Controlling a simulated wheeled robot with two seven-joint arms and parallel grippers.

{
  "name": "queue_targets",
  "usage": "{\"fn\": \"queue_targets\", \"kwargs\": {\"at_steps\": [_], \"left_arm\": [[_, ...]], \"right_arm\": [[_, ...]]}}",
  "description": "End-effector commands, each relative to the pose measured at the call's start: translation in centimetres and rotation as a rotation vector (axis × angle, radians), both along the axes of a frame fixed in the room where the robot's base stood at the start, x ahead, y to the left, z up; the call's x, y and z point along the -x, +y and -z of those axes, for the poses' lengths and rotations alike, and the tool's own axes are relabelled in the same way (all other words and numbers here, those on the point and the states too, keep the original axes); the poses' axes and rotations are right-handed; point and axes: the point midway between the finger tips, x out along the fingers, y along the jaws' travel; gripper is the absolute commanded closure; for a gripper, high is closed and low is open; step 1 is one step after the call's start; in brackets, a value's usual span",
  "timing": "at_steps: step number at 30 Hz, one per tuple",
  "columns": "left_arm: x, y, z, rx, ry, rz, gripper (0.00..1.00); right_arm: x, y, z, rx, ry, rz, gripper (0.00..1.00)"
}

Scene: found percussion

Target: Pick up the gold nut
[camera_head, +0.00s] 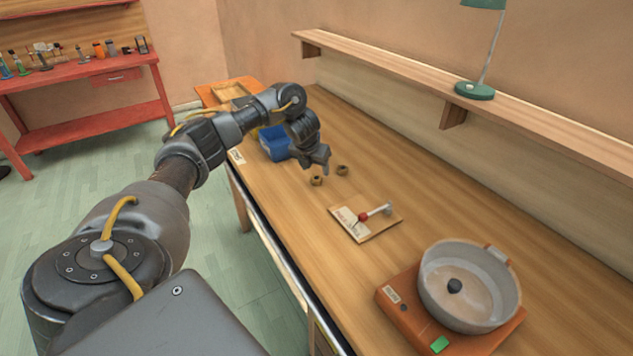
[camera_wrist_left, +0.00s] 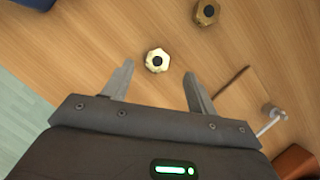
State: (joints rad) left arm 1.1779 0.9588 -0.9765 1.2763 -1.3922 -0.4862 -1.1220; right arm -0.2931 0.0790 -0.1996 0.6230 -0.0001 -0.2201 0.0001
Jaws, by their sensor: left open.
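Two nuts lie on the wooden table. The paler, gold-looking nut (camera_wrist_left: 157,60) is between and just beyond the fingertips in the left wrist view; in the head view it appears to be the nearer nut (camera_head: 317,181). The darker, bronze-brown nut (camera_wrist_left: 206,12) lies farther off, and it appears as the right-hand nut (camera_head: 342,170) in the head view. My left gripper (camera_head: 318,161) is open and empty above the table, pointing down near the gold nut. Its two fingers (camera_wrist_left: 158,72) are spread apart in the wrist view. My right gripper is not in view.
A blue bin (camera_head: 274,142) stands behind my left gripper. A small board (camera_head: 380,224) with a red-ended rod lies in front of the nuts. An orange scale (camera_head: 402,306) carries a round grey pan (camera_head: 468,305). A wall shelf (camera_head: 400,71) runs along the right.

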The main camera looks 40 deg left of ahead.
Motion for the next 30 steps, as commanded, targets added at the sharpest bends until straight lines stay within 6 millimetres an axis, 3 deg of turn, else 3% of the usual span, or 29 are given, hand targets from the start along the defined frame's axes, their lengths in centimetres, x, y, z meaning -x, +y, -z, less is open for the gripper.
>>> {"fn": "queue_targets", "kwargs": {"at_steps": [9, 19, 30], "left_arm": [[-1.2, 0.6, 4.0, 0.000, 0.004, -0.002, 0.42], [-1.5, 0.8, 4.7, -0.002, 0.002, 0.000, 0.42], [-1.5, 0.8, 4.7, -0.002, 0.002, 0.000, 0.91]], "right_arm": [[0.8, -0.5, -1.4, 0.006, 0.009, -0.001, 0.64], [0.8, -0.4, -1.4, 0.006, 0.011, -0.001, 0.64], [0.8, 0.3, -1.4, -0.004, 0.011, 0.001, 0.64]]}}
